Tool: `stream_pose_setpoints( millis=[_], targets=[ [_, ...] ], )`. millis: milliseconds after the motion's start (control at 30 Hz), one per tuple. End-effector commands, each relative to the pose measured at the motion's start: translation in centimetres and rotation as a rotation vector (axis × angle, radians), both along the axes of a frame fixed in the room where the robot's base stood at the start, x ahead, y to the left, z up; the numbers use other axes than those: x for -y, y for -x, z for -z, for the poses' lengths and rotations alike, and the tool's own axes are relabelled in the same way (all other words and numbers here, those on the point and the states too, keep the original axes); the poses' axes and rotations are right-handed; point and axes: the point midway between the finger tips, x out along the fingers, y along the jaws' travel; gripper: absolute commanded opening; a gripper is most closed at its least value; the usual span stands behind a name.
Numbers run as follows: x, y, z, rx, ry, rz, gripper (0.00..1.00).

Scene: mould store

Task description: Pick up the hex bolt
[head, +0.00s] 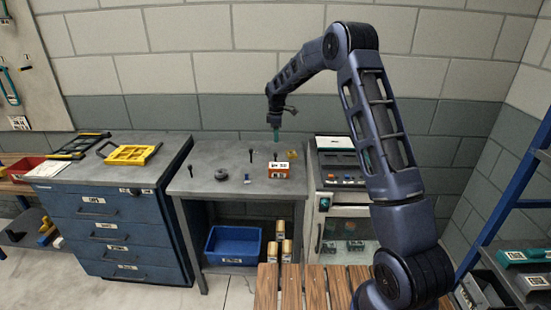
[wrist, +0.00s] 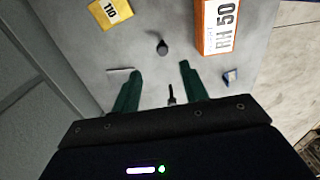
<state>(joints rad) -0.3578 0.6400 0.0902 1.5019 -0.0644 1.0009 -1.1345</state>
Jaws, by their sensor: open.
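My gripper (head: 276,136) is above the grey workbench top (head: 210,180), its green fingers pointing down. In the wrist view my gripper (wrist: 160,69) is open, with nothing held. A dark bolt-like piece with a round-looking head (wrist: 162,47) shows just beyond the fingertips, apart from them. Another slim dark piece (wrist: 171,95) shows between the fingers, partly cut off by the gripper body. Several small dark upright pieces stand on the bench in the head view, one of them left of my gripper (head: 251,154). They are too small to tell which is the hex bolt.
An orange and white box (head: 279,171) marked RH 50 stands close by; it also shows in the wrist view (wrist: 217,27). A yellow piece (wrist: 110,13) and a small blue piece (wrist: 230,76) lie near. A dark ring (head: 221,174) lies left. A blue bin (head: 233,246) sits below.

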Motion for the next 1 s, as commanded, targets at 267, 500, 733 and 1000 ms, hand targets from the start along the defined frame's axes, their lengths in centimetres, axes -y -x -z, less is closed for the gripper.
stream_pose_setpoints(
  millis=[267, 500, 733, 1000],
  targets=[
    [-0.2, -0.1, 2.3, -0.004, 0.001, -0.008, 0.44],
    [-0.2, -0.1, 5.5, -0.004, 0.001, -0.007, 0.44],
    [-0.3, 0.1, 6.8, -0.003, 0.0, -0.007, 0.44],
    [-0.3, 0.4, 10.4, -0.004, 0.001, -0.007, 0.44]
  ],
)
